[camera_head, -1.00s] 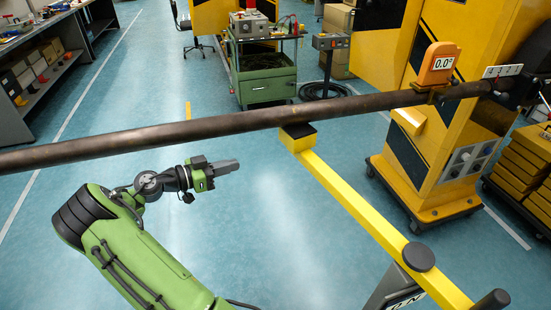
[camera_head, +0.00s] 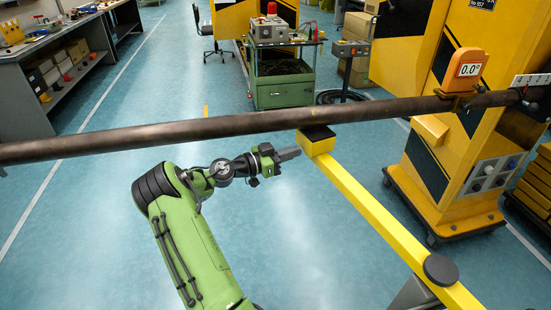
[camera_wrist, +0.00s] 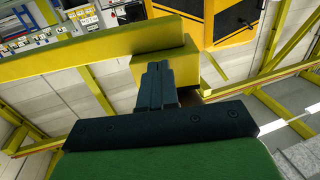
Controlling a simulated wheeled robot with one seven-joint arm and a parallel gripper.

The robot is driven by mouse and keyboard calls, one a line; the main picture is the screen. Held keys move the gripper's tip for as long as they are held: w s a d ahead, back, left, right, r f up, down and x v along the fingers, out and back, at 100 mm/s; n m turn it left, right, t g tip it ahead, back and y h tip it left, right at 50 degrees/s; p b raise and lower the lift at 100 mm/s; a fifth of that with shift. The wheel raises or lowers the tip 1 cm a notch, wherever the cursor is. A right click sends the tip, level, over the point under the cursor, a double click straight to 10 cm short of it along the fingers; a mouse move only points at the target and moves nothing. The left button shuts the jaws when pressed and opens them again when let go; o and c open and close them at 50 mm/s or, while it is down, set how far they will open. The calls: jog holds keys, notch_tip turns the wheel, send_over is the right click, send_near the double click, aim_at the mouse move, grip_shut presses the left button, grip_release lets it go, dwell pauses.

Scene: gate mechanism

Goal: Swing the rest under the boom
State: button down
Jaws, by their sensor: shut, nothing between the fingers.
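The boom (camera_head: 200,129) is a long dark pipe running across the head view, level. The rest is a yellow bar (camera_head: 375,208) on a pivot with a round dark knob (camera_head: 440,270). Its far end is a yellow block with a black pad (camera_head: 318,133), which appears just below the boom's lower edge; I cannot tell if they touch. My gripper (camera_head: 290,154) is shut and empty, its tips just left of the end block.
A green cart (camera_head: 285,85) and a pedestal box (camera_head: 350,48) stand behind the boom. A workbench (camera_head: 60,70) is at left. Floor left of the rest is clear.

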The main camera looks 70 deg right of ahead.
jog(key=shift+d, duration=0.1)
jog(key=shift+m+g+y, duration=0.7)
jog(key=shift+y, duration=0.2)
jog(key=x, duration=0.3)
jog(key=d+b+x, duration=0.1)
jog(key=x, duration=0.3)
jog(key=w+x, duration=0.1)
jog(key=x, duration=0.3)
jog(key=shift+s+d+b, duration=0.15)
jog(key=shift+d+b, duration=0.2)
jog(key=shift+r, duration=0.1)
jog(key=shift+w+b, duration=0.3)
jog(key=d+p+v, duration=0.1)
jog(key=v, duration=1.2)
jog(key=shift+w+a, duration=0.15)
jog(key=shift+w, duration=0.5)
